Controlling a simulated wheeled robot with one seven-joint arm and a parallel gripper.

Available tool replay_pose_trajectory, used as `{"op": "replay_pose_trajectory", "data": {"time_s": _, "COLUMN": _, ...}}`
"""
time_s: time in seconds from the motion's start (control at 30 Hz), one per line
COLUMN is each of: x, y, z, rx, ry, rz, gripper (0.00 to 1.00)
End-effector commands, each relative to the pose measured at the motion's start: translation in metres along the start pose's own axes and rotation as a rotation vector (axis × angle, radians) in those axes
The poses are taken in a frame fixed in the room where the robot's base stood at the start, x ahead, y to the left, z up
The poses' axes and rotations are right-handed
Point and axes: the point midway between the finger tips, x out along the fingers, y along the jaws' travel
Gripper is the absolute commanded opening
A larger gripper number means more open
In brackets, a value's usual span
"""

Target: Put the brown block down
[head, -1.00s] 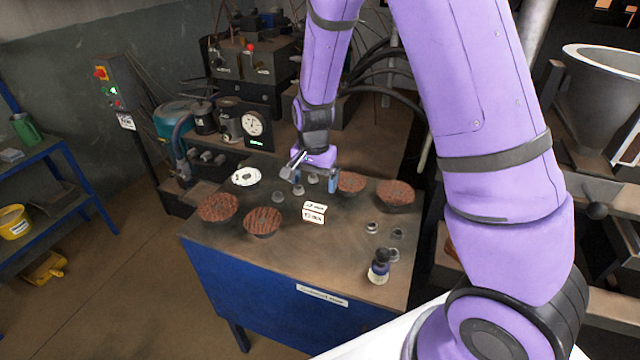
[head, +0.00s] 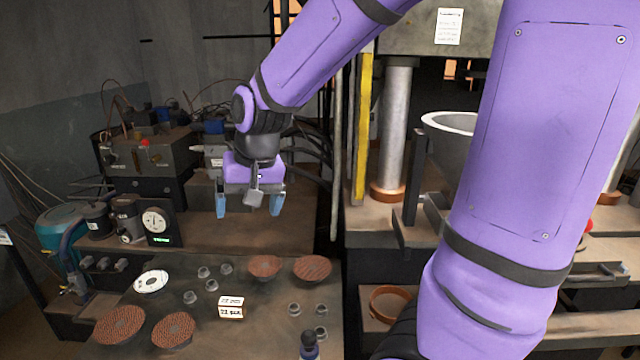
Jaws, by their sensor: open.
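My gripper (head: 249,206) is open, with its two blue fingertips apart and nothing visible between them. It is raised above the back part of the table (head: 262,325). I cannot make out a brown block in the view. Brown round flap discs lie on the table: two at the front left, one of them the left disc (head: 120,325) and the other the disc beside it (head: 173,330), and two further back, a middle disc (head: 265,267) and a right disc (head: 312,268).
A white disc (head: 152,282) and several small metal rings lie on the table. A white labelled box (head: 231,307) stands near the middle. A dark-topped bottle (head: 309,345) is at the front edge. A dial gauge (head: 155,222) and machinery stand behind.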

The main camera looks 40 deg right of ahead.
Motion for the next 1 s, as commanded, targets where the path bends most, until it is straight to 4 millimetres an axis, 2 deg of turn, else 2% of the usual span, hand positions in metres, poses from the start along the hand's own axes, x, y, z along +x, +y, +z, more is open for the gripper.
{"op": "replay_pose_trajectory", "data": {"time_s": 0.03, "x": -0.015, "y": 0.005, "z": 0.007, "rx": -0.026, "ry": 0.023, "rz": -0.009, "gripper": 0.91}}
{"op": "replay_pose_trajectory", "data": {"time_s": 0.2, "x": -0.054, "y": 0.019, "z": 0.035, "rx": -0.128, "ry": 0.082, "rz": -0.015, "gripper": 0.91}}
{"op": "replay_pose_trajectory", "data": {"time_s": 0.5, "x": -0.104, "y": 0.047, "z": 0.090, "rx": -0.298, "ry": 0.194, "rz": 0.017, "gripper": 0.91}}
{"op": "replay_pose_trajectory", "data": {"time_s": 0.73, "x": -0.120, "y": 0.061, "z": 0.118, "rx": -0.375, "ry": 0.245, "rz": 0.050, "gripper": 0.91}}
{"op": "replay_pose_trajectory", "data": {"time_s": 0.8, "x": -0.121, "y": 0.063, "z": 0.122, "rx": -0.384, "ry": 0.250, "rz": 0.056, "gripper": 0.96}}
{"op": "replay_pose_trajectory", "data": {"time_s": 1.0, "x": -0.121, "y": 0.063, "z": 0.122, "rx": -0.387, "ry": 0.248, "rz": 0.055, "gripper": 0.96}}
